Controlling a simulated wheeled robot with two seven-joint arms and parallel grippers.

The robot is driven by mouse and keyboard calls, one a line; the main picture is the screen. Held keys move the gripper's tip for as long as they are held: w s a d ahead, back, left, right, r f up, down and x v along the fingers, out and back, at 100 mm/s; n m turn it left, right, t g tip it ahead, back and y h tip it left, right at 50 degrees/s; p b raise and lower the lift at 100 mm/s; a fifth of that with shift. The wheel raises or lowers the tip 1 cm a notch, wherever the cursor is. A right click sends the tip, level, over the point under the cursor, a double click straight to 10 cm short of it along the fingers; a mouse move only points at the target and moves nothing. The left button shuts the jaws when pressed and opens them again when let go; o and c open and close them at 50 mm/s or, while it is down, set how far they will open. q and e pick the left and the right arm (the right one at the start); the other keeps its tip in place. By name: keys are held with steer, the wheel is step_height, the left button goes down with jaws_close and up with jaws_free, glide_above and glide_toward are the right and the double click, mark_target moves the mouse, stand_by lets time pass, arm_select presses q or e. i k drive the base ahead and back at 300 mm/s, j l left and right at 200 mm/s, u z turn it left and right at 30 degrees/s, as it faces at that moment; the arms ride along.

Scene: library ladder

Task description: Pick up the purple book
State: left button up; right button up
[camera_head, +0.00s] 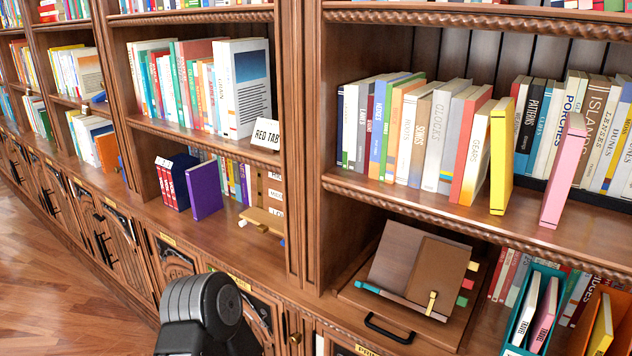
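The purple book (205,190) stands upright on the lower shelf ledge in the left-centre bay, with its plain cover facing out. It stands just right of a dark blue case holding red volumes (174,183). No gripper shows in the head view. Only a dark grey rounded link of one of my arms appears at the bottom, below and in front of the purple book, and I cannot see its fingers.
A small wooden stand (264,217) sits right of the purple book, near a "RED TAB" sign (266,134) on the shelf above. A wooden upright (305,150) divides the bays. The ledge in front of the purple book is clear.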

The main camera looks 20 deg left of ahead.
mark_target(203, 180)
steer(key=j+z, duration=0.85)
steer(key=j, duration=0.15)
steer(key=j+z, duration=0.4)
steer(key=k+j+z, duration=0.15)
steer(key=j+z, duration=0.25)
steer(key=k+j+z, duration=0.25)
steer(key=j+z, duration=0.2)
steer(key=k+j+z, duration=0.1)
steer(key=k+j, duration=0.45)
steer(key=j, duration=0.25)
steer(key=k+j+z, duration=0.1)
steer(key=k+j, duration=0.5)
steer(key=j, duration=0.2)
steer(key=k+j+z, duration=0.1)
steer(key=k+j, duration=0.5)
steer(key=j, duration=0.1)
